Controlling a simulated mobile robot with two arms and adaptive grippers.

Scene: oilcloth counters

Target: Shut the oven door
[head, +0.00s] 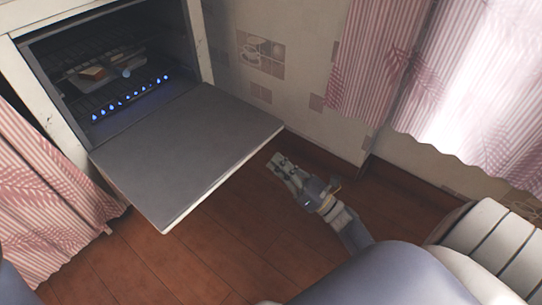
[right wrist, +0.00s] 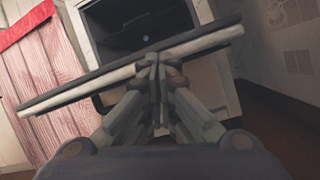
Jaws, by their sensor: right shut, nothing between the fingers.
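The oven door (head: 185,150) is grey and hangs open, folded down to about level in front of the oven (head: 40,85). In the right wrist view the door (right wrist: 80,95) shows nearly edge-on, with the dark oven opening behind it. My right gripper (head: 279,164) is shut and empty, just off the door's right edge and seemingly lower than its top face. In the right wrist view its closed fingertips (right wrist: 157,62) overlap the door's edge; I cannot tell whether they touch it. My left gripper is not in view.
Inside the oven, a tray (head: 112,75) with food sits on a rack above a row of blue flames (head: 130,98). Pink striped curtains (head: 50,190) hang left of the door. A tiled wall (head: 285,60) stands to the right. The wooden floor (head: 190,255) before the door is clear.

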